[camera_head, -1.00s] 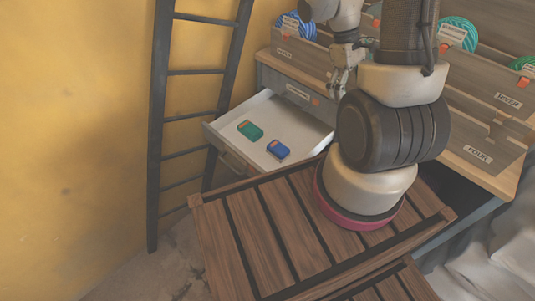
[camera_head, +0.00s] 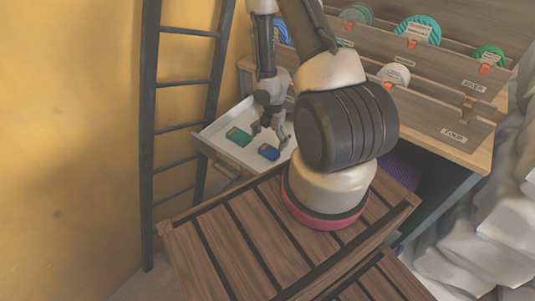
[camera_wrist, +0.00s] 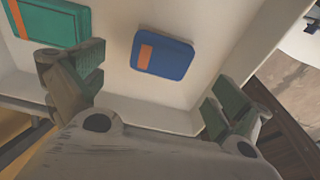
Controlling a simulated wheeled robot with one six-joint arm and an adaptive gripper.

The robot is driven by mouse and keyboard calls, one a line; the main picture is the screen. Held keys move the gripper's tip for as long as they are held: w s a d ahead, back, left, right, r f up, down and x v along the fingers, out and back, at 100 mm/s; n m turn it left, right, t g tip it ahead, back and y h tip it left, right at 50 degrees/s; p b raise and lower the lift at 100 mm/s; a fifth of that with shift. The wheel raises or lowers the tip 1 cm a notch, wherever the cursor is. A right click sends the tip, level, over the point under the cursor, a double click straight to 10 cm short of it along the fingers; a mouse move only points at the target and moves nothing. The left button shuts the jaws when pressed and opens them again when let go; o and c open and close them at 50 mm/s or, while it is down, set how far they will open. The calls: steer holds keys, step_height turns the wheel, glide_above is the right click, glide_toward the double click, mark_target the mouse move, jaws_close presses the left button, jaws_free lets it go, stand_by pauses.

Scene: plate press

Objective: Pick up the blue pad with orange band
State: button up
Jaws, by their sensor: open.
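The blue pad with an orange band (camera_wrist: 166,55) lies flat in the open white drawer (camera_wrist: 120,88). In the head view the blue pad (camera_head: 268,152) is near the drawer's front, right of a green pad (camera_head: 238,136). The green pad also has an orange band and shows at the upper left of the wrist view (camera_wrist: 50,24). My gripper (camera_head: 269,130) is above the drawer, close to the blue pad. In the wrist view its fingers (camera_wrist: 155,92) are spread apart and empty, with the blue pad ahead of the gap between them. I cannot tell the exact height.
The drawer's walls (camera_head: 206,147) surround the pads. A slatted wooden platform (camera_head: 240,245) lies in front, and a dark ladder (camera_head: 150,130) stands at the left. Labelled racks with round plates (camera_head: 418,30) stand behind at the right.

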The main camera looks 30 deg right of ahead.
mark_target(269, 149)
steer(key=f, duration=0.6)
steer(key=shift+s+a, duration=0.1)
steer(key=shift+a, duration=0.1)
steer(key=shift+r, duration=0.1)
steer(key=c, duration=1.1)
